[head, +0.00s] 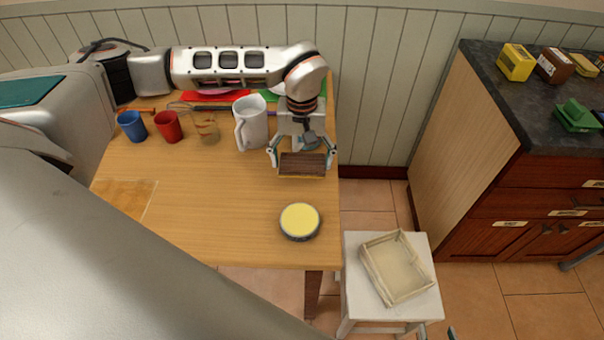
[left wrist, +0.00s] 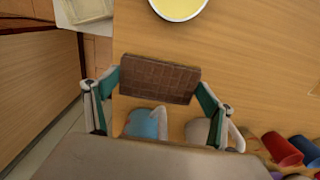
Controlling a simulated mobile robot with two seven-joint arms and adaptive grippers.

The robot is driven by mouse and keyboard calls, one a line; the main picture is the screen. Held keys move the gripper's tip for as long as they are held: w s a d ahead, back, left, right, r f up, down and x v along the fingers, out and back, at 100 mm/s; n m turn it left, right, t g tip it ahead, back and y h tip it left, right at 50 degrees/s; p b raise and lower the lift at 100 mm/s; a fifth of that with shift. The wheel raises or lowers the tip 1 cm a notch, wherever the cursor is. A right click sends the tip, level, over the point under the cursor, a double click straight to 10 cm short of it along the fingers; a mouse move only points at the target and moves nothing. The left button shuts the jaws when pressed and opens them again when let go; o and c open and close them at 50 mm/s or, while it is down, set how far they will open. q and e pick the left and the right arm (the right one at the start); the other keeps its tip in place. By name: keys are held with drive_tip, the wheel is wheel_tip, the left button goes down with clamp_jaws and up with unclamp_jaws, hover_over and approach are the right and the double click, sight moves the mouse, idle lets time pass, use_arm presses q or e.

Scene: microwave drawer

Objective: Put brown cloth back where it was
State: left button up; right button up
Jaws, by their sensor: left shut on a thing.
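The brown cloth (head: 303,164) looks like a stiff, dark brown block with a ribbed face. My left gripper (head: 302,158) is shut on it, a finger at each end, over the right edge of the wooden table (head: 230,215). In the left wrist view the cloth (left wrist: 160,79) spans the two fingertips (left wrist: 163,85). I cannot tell whether it touches the table. A sliver of what seems my right gripper (head: 437,333) shows at the bottom edge of the head view, beside the white stool; its jaws are mostly cut off.
A yellow-topped round tin (head: 300,221) stands near the table's front. A white pitcher (head: 251,122), blue cup (head: 132,126) and red cup (head: 168,127) stand behind. A cream tray (head: 397,268) lies on the white stool (head: 357,315). The table's middle is clear.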

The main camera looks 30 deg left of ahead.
sight(302, 182)
use_arm(q)
drive_tip(key=shift+f, duration=2.75)
drive_tip(key=shift+f, duration=0.15)
drive_tip(key=o, duration=1)
wheel_tip(302, 182, up, 12)
drive_tip(key=shift+f, duration=0.25)
drive_tip(key=shift+r, duration=0.4)
